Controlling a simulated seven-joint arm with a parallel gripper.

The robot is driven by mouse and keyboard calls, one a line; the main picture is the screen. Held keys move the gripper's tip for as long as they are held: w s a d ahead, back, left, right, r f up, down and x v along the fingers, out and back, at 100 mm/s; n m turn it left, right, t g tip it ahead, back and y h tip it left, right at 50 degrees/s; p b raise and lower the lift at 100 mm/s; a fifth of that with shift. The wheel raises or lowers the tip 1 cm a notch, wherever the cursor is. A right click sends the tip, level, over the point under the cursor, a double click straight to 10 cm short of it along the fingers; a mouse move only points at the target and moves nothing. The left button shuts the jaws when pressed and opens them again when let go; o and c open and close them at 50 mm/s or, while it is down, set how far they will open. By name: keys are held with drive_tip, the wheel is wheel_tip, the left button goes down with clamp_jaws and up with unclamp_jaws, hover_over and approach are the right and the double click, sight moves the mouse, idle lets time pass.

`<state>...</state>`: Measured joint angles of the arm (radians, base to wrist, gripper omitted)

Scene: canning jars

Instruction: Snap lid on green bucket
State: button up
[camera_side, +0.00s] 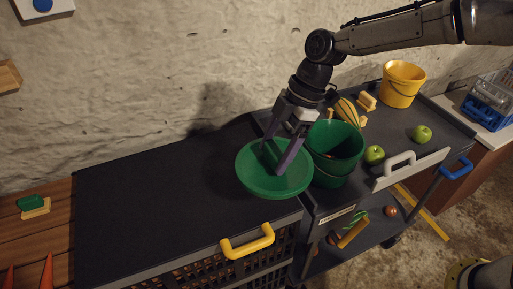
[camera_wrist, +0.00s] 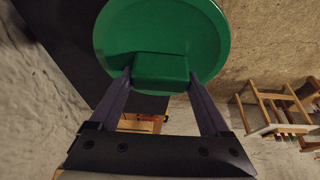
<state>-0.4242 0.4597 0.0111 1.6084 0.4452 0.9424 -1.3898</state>
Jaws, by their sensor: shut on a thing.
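The green lid (camera_side: 262,182) is a round disc with a block-shaped handle on top. My gripper (camera_side: 280,158) is shut on that handle, with one finger on each side of it. In the wrist view the lid (camera_wrist: 200,25) fills the top middle, and my gripper (camera_wrist: 160,75) grips its handle block. The green bucket (camera_side: 338,142) stands upright and open on the dark cart top, just right of the lid. The lid is beside the bucket, not over its mouth. I cannot tell how high it is above the surface. The bucket is not clearly seen in the wrist view.
A yellow bucket (camera_side: 401,84) stands at the back right. Green apples (camera_side: 374,155) and a striped yellow squash (camera_side: 346,111) lie near the green bucket. The dark top (camera_side: 150,195) at left is clear.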

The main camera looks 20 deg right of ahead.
drive_tip(key=shift+s+d+r, duration=0.35)
drive_tip(key=shift+s+d, duration=0.05)
drive_tip(key=shift+s, duration=0.2)
drive_tip(key=w+d+r+m+t, duration=0.1)
drive_tip(key=w+d+m, duration=0.2)
drive_tip(key=d, duration=0.6)
drive_tip(key=w+d+r+m+t, duration=0.1)
drive_tip(key=w+d+r+m, duration=0.15)
drive_tip(key=d, duration=0.75)
wheel_tip(320, 180, down, 7)
drive_tip(key=shift+w+d, duration=0.15)
drive_tip(key=shift+w, duration=0.15)
drive_tip(key=shift+f+n, duration=0.25)
idle(1.0)
drive_tip(key=o, duration=1.2)
drive_tip(key=shift+o, duration=0.2)
wheel_tip(320, 180, up, 7)
idle(0.3)
